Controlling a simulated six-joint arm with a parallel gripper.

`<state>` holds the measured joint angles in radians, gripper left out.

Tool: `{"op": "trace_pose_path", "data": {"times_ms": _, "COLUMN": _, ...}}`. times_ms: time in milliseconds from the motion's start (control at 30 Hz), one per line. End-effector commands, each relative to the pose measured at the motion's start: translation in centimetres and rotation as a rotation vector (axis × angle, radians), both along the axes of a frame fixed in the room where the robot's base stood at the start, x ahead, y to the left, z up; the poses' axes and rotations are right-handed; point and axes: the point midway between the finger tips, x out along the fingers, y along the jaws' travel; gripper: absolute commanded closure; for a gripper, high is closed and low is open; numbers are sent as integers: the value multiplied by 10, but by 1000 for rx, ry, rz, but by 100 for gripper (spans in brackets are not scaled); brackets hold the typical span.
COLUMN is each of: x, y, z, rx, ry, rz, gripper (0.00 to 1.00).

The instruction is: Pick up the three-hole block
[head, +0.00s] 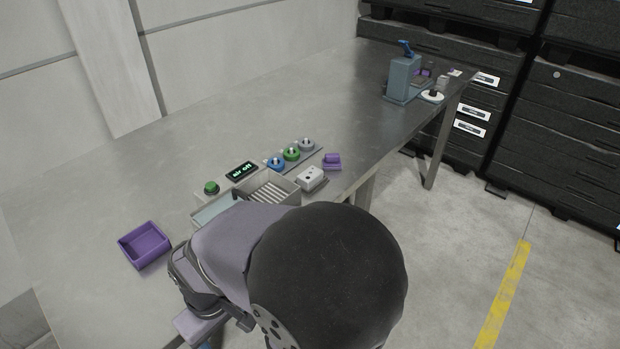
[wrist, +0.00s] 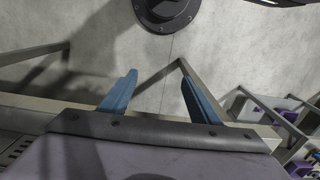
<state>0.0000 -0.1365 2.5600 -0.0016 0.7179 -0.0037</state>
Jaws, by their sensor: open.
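A small white block with dark holes (head: 311,178), which looks like the three-hole block, sits on the metal table near its front edge, just right of the grey tray. Its holes are too small to count surely. I cannot make it out in the wrist view. My gripper (wrist: 158,78) shows in the wrist view as two blue fingers spread apart, with nothing between them. It points over bare floor and a table-frame bar, away from the block. In the head view my arm mostly hides the gripper.
A purple bin (head: 145,246) stands on the left. A tray with a ribbed insert (head: 287,182), a green button (head: 211,187), an "air off" display (head: 242,170), several knobs (head: 291,153) and a purple piece (head: 332,160) surround the block. A blue-grey device (head: 402,78) stands far back.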

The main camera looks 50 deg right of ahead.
Motion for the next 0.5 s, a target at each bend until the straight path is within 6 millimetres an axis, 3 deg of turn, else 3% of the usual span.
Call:
{"op": "trace_pose_path", "data": {"times_ms": 300, "x": 3, "y": -2, "z": 4, "rx": -2, "ry": 2, "rz": -14, "gripper": 43}}
{"op": "trace_pose_path", "data": {"times_ms": 500, "x": 26, "y": -28, "z": 38, "rx": -22, "ry": 25, "rz": -151, "gripper": 43}}
